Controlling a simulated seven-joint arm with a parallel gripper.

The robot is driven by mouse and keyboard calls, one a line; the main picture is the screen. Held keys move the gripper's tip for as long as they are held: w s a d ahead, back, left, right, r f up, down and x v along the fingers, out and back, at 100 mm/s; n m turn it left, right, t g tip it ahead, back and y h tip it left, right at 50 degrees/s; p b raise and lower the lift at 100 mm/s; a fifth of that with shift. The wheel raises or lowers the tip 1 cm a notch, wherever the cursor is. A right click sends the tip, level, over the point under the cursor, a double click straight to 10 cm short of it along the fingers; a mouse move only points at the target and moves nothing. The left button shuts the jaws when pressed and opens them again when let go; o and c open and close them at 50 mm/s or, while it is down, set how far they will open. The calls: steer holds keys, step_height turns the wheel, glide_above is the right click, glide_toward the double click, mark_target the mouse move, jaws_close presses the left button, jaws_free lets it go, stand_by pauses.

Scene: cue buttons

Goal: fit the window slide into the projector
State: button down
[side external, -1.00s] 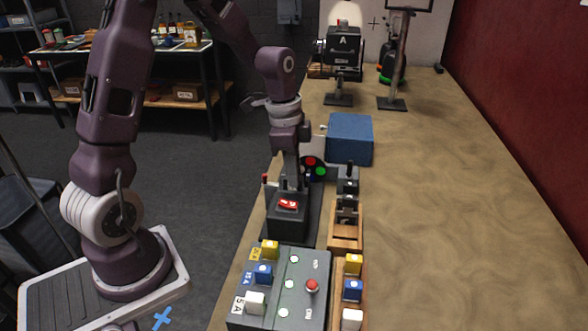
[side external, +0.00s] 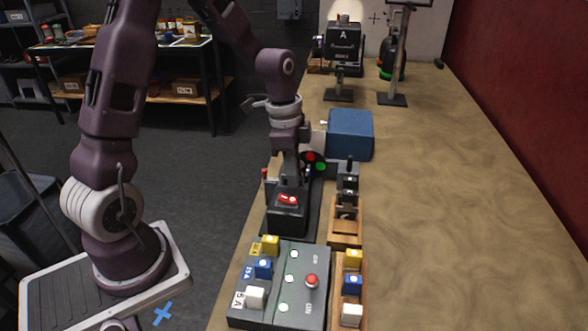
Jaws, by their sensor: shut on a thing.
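My gripper (side external: 289,182) points down just behind the black block with a red rocker switch (side external: 288,199). Its fingertips are partly hidden by that block. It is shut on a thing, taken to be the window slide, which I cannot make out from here. A disc with red and green spots (side external: 313,160) stands just right of the gripper, in front of a blue box (side external: 350,134). I cannot tell which of these parts is the projector, or whether the held piece touches it.
A grey panel (side external: 306,256) with yellow, blue and white blocks and a red button lies in front. Right of it are a wooden strip of blocks (side external: 352,287) and a wooden stand (side external: 345,229) with dark upright parts. The bench's right side is clear.

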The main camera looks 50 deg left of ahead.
steer(key=shift+f, duration=0.15)
steer(key=c, duration=1.2)
jaws_free()
steer(key=shift+c, duration=0.2)
steer(key=shift+r, duration=3.55)
steer(key=shift+s+d+r, duration=0.15)
steer(key=shift+s+r, duration=0.05)
steer(key=shift+r, duration=0.05)
steer(key=s+d+r+n+t, duration=0.2)
steer(key=s+d+r+n, duration=0.2)
steer(key=s, duration=0.6)
steer(key=s+d+r+n+t+y, duration=0.1)
steer(key=s+r+n, duration=0.4)
steer(key=s, duration=0.5)
steer(key=d+t, duration=0.1)
steer(key=d, duration=0.1)
steer(key=shift+s+d+t, duration=0.2)
steer(key=shift+d+t, duration=0.1)
steer(key=shift+d, duration=0.1)
